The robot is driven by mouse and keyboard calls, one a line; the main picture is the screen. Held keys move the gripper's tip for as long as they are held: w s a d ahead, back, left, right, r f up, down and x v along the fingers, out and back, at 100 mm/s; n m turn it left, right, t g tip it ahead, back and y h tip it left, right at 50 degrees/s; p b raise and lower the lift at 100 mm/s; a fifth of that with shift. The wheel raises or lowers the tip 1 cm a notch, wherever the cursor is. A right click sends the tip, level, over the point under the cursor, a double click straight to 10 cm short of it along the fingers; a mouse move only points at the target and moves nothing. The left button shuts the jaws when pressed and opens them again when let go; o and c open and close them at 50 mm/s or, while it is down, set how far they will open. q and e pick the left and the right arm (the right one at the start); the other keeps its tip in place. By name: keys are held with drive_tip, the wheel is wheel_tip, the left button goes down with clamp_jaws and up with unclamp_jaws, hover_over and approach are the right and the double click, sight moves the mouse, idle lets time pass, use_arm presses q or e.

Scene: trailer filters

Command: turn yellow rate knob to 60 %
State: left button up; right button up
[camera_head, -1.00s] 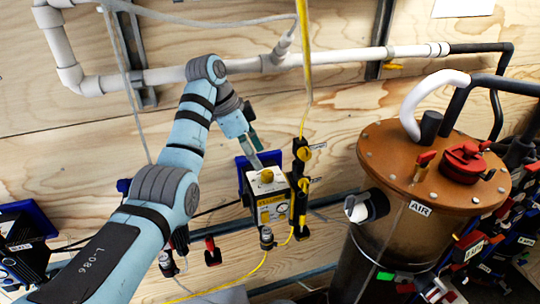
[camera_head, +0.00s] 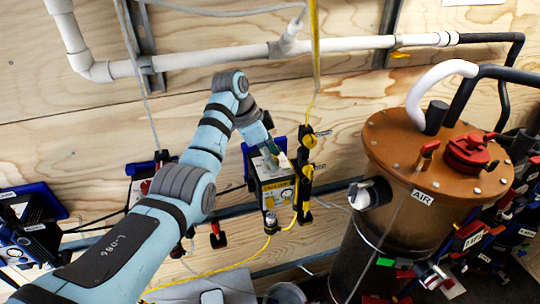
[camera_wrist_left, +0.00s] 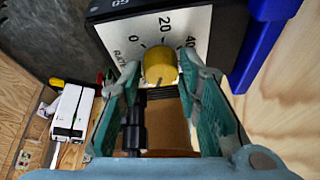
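The yellow rate knob (camera_wrist_left: 158,62) shows in the left wrist view, on a white dial plate (camera_wrist_left: 122,30) marked RATE, 0, 20 and 40. The rest of the scale is cut off or hidden. My left gripper (camera_wrist_left: 158,78) is open, with its teal fingertips on either side of the knob. Whether the tips touch it I cannot tell. In the head view, my left gripper (camera_head: 270,153) reaches down to the top of the black and white pump box (camera_head: 277,190) and hides the knob. My right gripper is not in view.
Black and yellow valve fittings (camera_head: 306,165) stand just right of the pump. A brown-lidded tank (camera_head: 425,150) marked AIR stands further right. A white pipe (camera_head: 350,42) runs along the wooden wall behind. Yellow tubing (camera_head: 230,268) hangs below the pump.

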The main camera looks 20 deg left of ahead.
use_arm(q)
clamp_jaws()
drive_tip(key=shift+n, duration=0.5)
drive_tip(key=n+t+y, duration=0.1)
drive_tip(key=n, duration=0.1)
drive_tip(key=shift+s+d+n, duration=0.1)
drive_tip(key=shift+n, duration=0.3)
drive_tip(key=n+y, duration=0.1)
drive_tip(key=n, duration=0.2)
drive_tip(key=shift+d+n+t, duration=0.1)
drive_tip(key=shift+n+t, duration=0.3)
drive_tip(key=n+y, duration=0.2)
drive_tip(key=n, duration=0.3)
drive_tip(key=shift+d, duration=0.15)
drive_tip(key=shift+d+n+y, duration=0.1)
drive_tip(key=shift+n+y, duration=0.9)
drive_tip(key=shift+n, duration=1.3)
